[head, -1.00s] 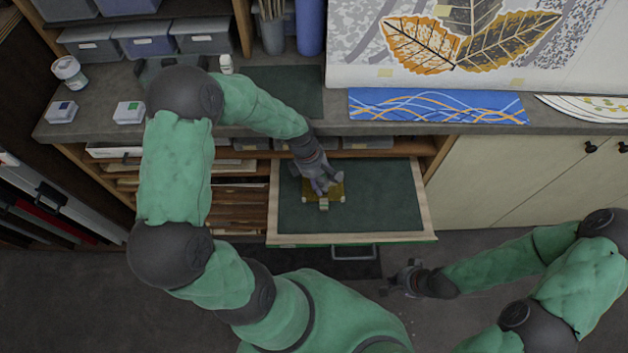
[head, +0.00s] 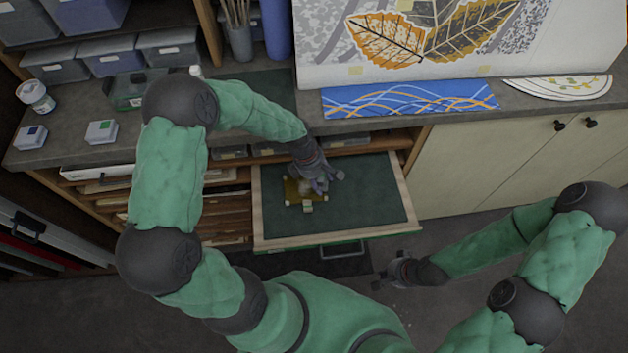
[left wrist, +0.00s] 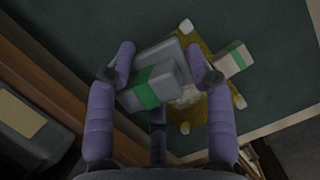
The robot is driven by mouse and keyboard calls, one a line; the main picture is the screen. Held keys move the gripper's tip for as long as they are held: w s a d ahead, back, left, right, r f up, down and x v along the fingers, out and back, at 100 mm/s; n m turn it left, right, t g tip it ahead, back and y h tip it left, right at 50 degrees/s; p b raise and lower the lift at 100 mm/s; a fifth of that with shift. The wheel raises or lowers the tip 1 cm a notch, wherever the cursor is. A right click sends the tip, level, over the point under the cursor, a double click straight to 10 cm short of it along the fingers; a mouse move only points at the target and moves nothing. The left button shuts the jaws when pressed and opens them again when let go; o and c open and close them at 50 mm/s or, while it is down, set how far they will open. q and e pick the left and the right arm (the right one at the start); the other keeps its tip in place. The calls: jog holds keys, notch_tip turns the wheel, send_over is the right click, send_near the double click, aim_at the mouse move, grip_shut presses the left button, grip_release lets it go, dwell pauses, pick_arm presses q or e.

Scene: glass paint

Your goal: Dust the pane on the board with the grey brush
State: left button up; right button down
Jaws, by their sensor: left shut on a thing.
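The amber pane (head: 292,196) lies on the dark green board (head: 365,205) with a pale edge. Small pale blocks sit around it, and a pale smudge shows on it. In the left wrist view the pane (left wrist: 217,113) is partly hidden by my fingers. My left gripper (head: 322,180) is shut on the grey brush (left wrist: 155,85), a blocky grey thing with a green band. It holds the brush over the pane's edge; whether the brush touches the pane I cannot tell. My right gripper (head: 388,275) hangs empty in front of the board, fingers looking spread.
A pale block with a green band (left wrist: 232,60) sits at the pane's edge. The counter (head: 240,110) behind carries bins, jars, a blue patterned panel (head: 408,97) and a leaf picture (head: 440,35). The board's right part is clear.

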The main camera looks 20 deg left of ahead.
pick_arm(q)
jog(key=shift+w+a+r, duration=0.1)
jog(key=shift+w+a, duration=0.15)
jog(key=shift+w, duration=0.15)
